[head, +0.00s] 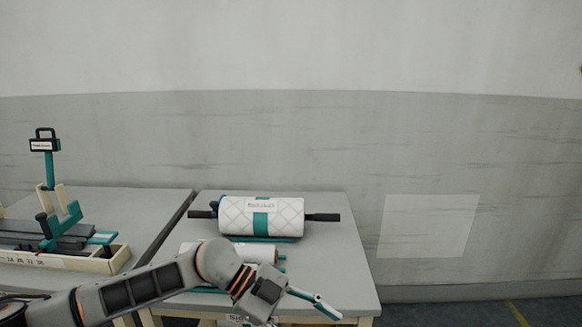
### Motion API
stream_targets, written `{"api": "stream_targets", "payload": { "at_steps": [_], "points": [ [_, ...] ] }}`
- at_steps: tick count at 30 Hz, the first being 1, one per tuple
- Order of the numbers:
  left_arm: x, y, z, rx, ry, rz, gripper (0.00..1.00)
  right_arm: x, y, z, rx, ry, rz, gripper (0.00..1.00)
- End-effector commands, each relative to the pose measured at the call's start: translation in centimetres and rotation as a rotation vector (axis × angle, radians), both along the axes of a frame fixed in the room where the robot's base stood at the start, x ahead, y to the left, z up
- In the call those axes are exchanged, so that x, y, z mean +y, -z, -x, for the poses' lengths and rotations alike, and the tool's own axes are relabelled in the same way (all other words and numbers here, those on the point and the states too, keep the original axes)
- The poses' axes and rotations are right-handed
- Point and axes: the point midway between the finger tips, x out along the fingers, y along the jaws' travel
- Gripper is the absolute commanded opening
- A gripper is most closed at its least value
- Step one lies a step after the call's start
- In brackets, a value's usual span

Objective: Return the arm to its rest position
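My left arm (140,288) comes in from the lower left and reaches across the front of the right-hand table (335,260). My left gripper (322,305) is near that table's front right corner, pointing right and down. Its fingers show side-on, so I cannot tell whether they are open or shut, and no held object shows. My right arm and gripper are not in view.
A quilted white roll (285,217) with a teal band and black handles lies at the back of the table. A smaller white roll (262,253) is partly hidden behind my arm. A teal device (62,217) and a tray (95,263) stand on the left table (120,207).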

Motion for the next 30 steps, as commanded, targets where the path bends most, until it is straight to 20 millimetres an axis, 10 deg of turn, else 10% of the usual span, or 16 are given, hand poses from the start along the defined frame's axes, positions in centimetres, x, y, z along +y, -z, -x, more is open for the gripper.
{"api": "stream_targets", "payload": {
  "at_steps": [8, 17, 23, 30],
  "points": [
    [-6.0, -4.1, 3.9, 0.029, -0.119, 0.513, 0.53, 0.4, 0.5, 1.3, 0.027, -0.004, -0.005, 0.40],
    [-3.5, -5.3, 1.1, 0.039, -0.546, 0.836, 0.53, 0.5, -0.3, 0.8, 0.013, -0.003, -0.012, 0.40],
    [2.2, -0.8, -1.2, 0.056, -0.917, 0.856, 0.53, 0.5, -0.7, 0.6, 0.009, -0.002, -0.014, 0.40],
    [11.4, 9.5, 0.2, 0.103, -1.341, 0.664, 0.53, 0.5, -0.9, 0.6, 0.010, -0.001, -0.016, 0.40]
  ]
}}
